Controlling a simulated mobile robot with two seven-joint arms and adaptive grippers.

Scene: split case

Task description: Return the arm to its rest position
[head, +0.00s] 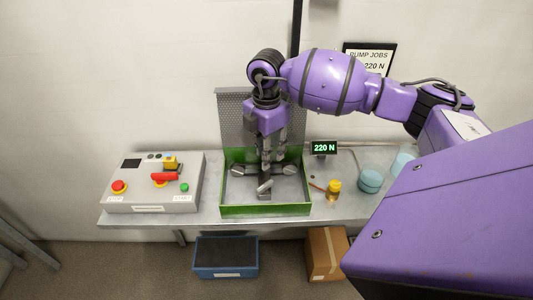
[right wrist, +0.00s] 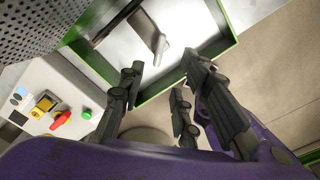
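My right arm (head: 325,82) is purple, comes in from the right of the head view and bends down over the bench. Its right gripper (head: 272,158) points down above the green-edged fixture (head: 265,211). In the right wrist view the dark fingers of the right gripper (right wrist: 161,80) are spread apart with nothing between them. A grey metal lever-like piece (head: 265,186) is in the fixture below the fingers; it also shows in the right wrist view (right wrist: 158,42). My left gripper is not in view.
A perforated panel (head: 232,103) stands behind the fixture. A control box (head: 153,192) with buttons is at left. A 220 N display (head: 324,148), a yellow bottle (head: 334,189) and teal round containers (head: 370,181) are at right. A blue bin (head: 226,258) and cardboard box (head: 325,252) are below.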

